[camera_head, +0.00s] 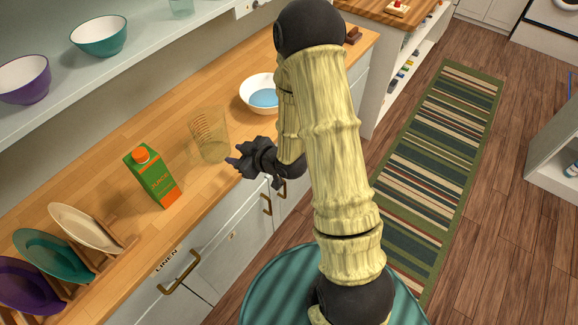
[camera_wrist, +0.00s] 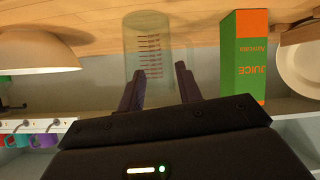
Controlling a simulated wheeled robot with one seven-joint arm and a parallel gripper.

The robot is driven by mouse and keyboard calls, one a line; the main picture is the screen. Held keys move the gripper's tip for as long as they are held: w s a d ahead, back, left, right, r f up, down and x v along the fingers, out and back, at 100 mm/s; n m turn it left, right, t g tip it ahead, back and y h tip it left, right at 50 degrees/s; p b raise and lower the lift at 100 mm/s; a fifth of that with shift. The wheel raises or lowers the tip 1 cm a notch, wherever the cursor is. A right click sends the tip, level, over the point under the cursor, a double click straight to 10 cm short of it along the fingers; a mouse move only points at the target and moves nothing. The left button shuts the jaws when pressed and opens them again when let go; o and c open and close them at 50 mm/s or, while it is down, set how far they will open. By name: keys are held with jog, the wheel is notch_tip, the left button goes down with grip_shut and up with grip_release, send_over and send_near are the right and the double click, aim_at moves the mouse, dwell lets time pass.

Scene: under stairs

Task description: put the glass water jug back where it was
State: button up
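The glass water jug (camera_head: 210,136) is a clear, faintly tinted container with dark measuring marks. It stands upright on the wooden counter (camera_head: 190,187), between the juice carton and a white bowl. My gripper (camera_head: 234,162) is at the counter's front edge, just right of the jug and pointing at it. In the wrist view, which is upside down, the jug (camera_wrist: 148,42) lies straight ahead of my gripper (camera_wrist: 159,72). Its two dark fingers are apart, with the jug just beyond the tips. I see no clear contact.
A green and orange juice carton (camera_head: 153,175) stands left of the jug. A white bowl with blue inside (camera_head: 246,95) is behind my arm. A rack with plates (camera_head: 92,232) stands at the counter's left. A shelf with bowls (camera_head: 170,32) overhangs the back.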

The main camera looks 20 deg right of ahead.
jog(key=s+d+r+m+g+h, duration=0.3)
jog(key=s+d+r+m, duration=0.1)
jog(key=s, duration=0.4)
jog(key=s+d+r+m+g+h, duration=0.4)
jog(key=s+d+r, duration=0.1)
jog(key=s+r, duration=0.2)
jog(key=shift+s+m, duration=0.3)
jog(key=shift+s, duration=0.55)
jog(key=shift+d, duration=0.1)
